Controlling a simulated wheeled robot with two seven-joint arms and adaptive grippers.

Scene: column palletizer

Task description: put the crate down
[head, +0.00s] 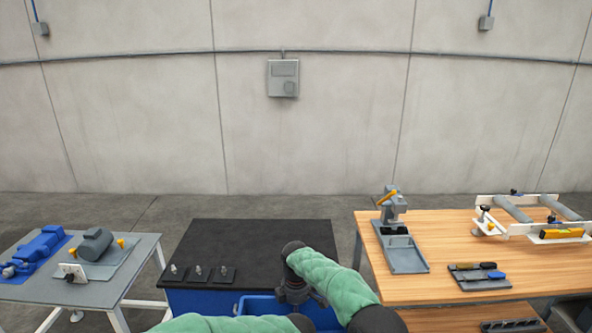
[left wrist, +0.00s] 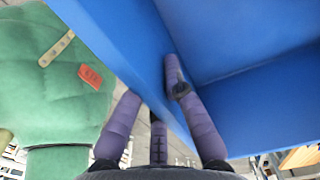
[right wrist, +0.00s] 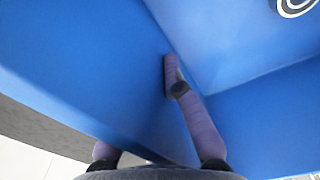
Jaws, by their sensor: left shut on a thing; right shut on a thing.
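The blue crate (head: 262,304) shows in part at the bottom middle of the head view, on the near side of the black-topped bench (head: 255,240). My green-sleeved arms hide much of it. My right gripper (right wrist: 165,110) is shut on a crate wall (right wrist: 95,65), with one finger on the inner side. My left gripper (left wrist: 160,105) is shut on a wall (left wrist: 125,45) too, with purple fingers on both sides. The left gripper is hidden in the head view. I cannot tell whether the crate touches the bench. A round ringed thing (right wrist: 297,6) shows in part inside the crate.
Several small dark plates with upright pins (head: 198,273) stand on the bench's left front. A grey table (head: 80,290) with blue and grey parts is at left. A wooden table (head: 500,265) with a grey tray (head: 406,258) is at right. The bench's back is clear.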

